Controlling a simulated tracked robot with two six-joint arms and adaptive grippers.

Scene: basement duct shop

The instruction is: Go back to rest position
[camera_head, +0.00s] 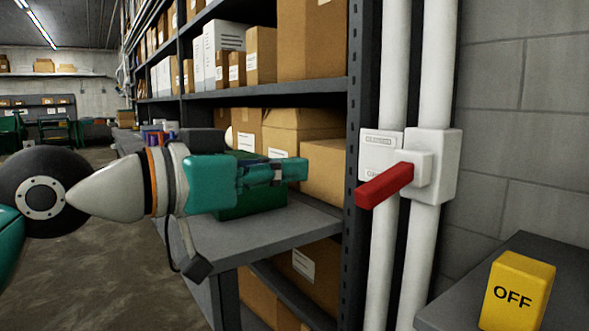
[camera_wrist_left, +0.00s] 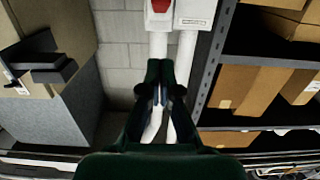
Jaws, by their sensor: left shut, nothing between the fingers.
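My left gripper (camera_head: 298,169) reaches in from the left in the head view, with its fingers closed and nothing between them. Its tip is to the left of the red lever (camera_head: 384,186), apart from it in the picture. The lever sticks out from a white switch box (camera_head: 436,170) on the pipes. In the left wrist view the closed left gripper (camera_wrist_left: 161,72) points toward the white pipes, with the red lever (camera_wrist_left: 160,6) at the top edge. My right gripper is not seen in either view.
A shelf post (camera_head: 362,95) and shelves with cardboard boxes (camera_head: 312,40) stand behind my left arm. A grey bench top (camera_head: 275,232) lies below it. A yellow block marked OFF (camera_head: 517,292) sits on a grey surface at lower right. Open floor (camera_head: 95,210) is at left.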

